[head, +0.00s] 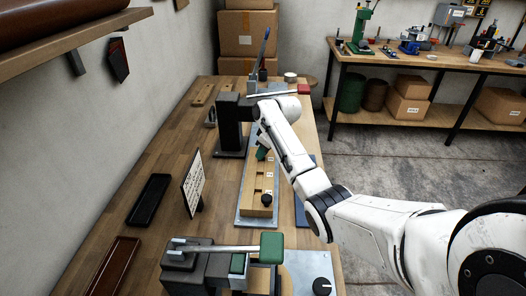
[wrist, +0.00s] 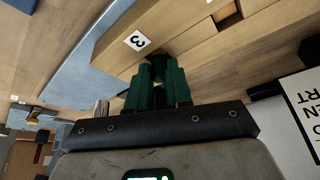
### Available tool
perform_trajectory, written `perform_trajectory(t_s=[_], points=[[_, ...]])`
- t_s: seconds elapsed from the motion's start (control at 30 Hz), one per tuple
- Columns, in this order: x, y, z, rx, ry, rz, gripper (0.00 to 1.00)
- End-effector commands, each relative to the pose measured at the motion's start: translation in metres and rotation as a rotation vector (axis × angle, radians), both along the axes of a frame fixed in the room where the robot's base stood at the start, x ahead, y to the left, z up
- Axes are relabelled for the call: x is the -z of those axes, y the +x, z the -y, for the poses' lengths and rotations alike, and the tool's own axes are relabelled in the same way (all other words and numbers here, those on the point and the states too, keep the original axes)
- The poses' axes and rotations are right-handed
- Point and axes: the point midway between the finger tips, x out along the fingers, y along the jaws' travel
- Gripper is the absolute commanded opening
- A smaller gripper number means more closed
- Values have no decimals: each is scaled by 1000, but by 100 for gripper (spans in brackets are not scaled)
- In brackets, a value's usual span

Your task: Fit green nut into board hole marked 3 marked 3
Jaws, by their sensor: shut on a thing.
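The wooden board (head: 258,203) lies lengthwise on the bench in the head view, with square openings and small white number labels. In the wrist view, the label marked 3 (wrist: 137,41) is on the board (wrist: 112,50), just beyond my fingertips. My gripper (wrist: 157,72) has dark green fingers and is shut, with its tips close to the board beside that label. The green nut is hard to tell apart from the green fingers and is mostly hidden between them. In the head view, my gripper (head: 262,153) is low over the far part of the board. I cannot tell whether the nut touches the hole.
A text sign (head: 193,184) and a black tray (head: 149,199) are to the left. A green-handled fixture (head: 271,247) is in front.

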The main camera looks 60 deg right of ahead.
Motion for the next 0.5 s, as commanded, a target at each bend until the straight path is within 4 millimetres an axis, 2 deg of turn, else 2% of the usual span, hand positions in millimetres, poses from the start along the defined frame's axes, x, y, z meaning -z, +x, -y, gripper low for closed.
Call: perform_trajectory(t_s=[0.47, 0.5], points=[[12, 0, -1, 0, 2, -1, 0], [13, 0, -1, 0, 3, -2, 23]])
